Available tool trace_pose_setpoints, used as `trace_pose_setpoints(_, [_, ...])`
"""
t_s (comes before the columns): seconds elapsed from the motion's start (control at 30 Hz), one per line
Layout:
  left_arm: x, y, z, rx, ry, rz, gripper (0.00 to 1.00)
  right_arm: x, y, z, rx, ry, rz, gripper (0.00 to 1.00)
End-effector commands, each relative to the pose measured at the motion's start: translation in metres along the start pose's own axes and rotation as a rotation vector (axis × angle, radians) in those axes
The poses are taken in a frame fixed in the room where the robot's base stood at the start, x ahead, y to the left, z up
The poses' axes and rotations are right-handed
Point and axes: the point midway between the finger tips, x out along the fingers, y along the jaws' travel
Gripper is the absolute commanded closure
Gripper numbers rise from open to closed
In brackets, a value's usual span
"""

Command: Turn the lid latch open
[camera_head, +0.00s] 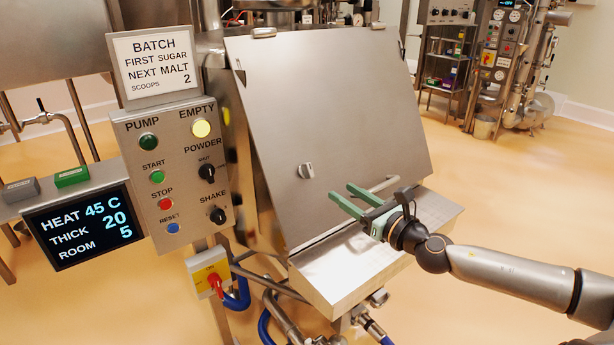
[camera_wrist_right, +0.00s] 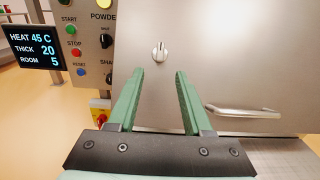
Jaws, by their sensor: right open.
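The lid latch (camera_head: 306,171) is a small silver turn knob low on the left of the sloped steel hopper lid (camera_head: 335,100). In the right wrist view the latch (camera_wrist_right: 160,51) sits beyond my fingertips, its grip standing about upright. My right gripper (camera_head: 341,196) has green fingers, open and empty, to the lower right of the latch and apart from it. In the right wrist view the open fingers (camera_wrist_right: 157,73) point toward the lid, with the latch about midway between them. The lid lies shut. My left gripper is not in view.
A bar handle (camera_wrist_right: 242,111) is on the lid's lower edge, right of my fingers. A steel shelf (camera_head: 375,255) juts out below. A control panel (camera_head: 175,170) with buttons and knobs stands left of the lid, beside a display (camera_head: 85,225). Open floor lies right.

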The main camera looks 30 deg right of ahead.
Motion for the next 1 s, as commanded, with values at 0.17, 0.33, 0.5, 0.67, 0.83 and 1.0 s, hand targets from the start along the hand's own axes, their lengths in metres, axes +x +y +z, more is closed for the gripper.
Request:
trace_pose_setpoints(0.17, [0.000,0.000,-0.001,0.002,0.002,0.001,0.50,0.007,-0.001,0.001,-0.003,-0.003,-0.001,0.50])
trace_pose_setpoints(0.33, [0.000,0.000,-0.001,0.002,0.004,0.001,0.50,0.018,-0.001,0.002,0.000,-0.003,-0.001,0.50])
trace_pose_setpoints(0.5, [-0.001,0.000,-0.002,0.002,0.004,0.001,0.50,0.029,-0.002,0.002,0.002,-0.002,-0.004,0.50])
trace_pose_setpoints(0.67, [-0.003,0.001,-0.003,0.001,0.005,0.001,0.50,0.041,-0.002,0.002,0.003,-0.002,-0.005,0.50])
trace_pose_setpoints(0.83, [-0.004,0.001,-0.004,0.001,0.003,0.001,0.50,0.055,-0.002,0.002,0.005,-0.001,-0.004,0.50])
trace_pose_setpoints(1.0, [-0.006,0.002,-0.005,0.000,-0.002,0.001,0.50,0.071,-0.001,0.002,0.005,-0.002,-0.004,0.50])
